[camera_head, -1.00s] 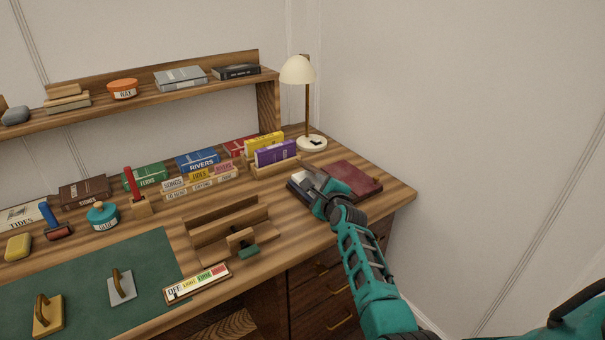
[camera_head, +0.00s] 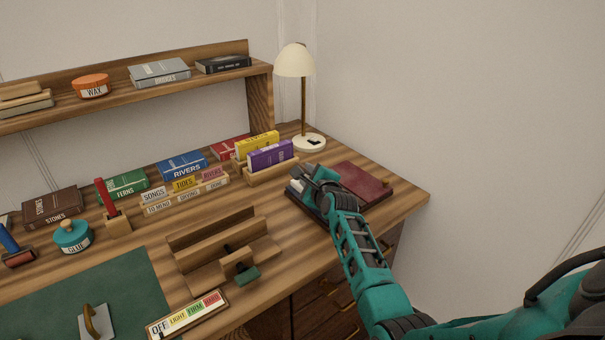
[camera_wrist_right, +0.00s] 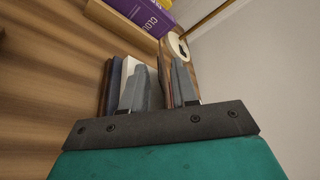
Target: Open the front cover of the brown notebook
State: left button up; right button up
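The brown notebook (camera_head: 362,183), with a reddish-brown cover, lies at the right end of the desk. A white page area (camera_head: 297,184) and a dark edge show at its left, partly behind my right gripper (camera_head: 311,173). The gripper is low over this left part. In the right wrist view, its grey fingers (camera_wrist_right: 167,75) stand a little apart, with a thin reddish-brown strip in the gap. White pages (camera_wrist_right: 129,72) and dark cover edges show left of the fingers. I cannot tell whether the fingers touch the cover. My left gripper is out of view.
A lamp (camera_head: 309,143) and a wooden holder (camera_head: 271,171) with a purple book (camera_head: 270,154) stand behind the notebook. A wooden stand (camera_head: 222,248) is to the left. The desk's right edge is close; a wall lies beyond.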

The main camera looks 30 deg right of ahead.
jog(key=shift+w, duration=0.15)
grip_shut()
dwell(1.4)
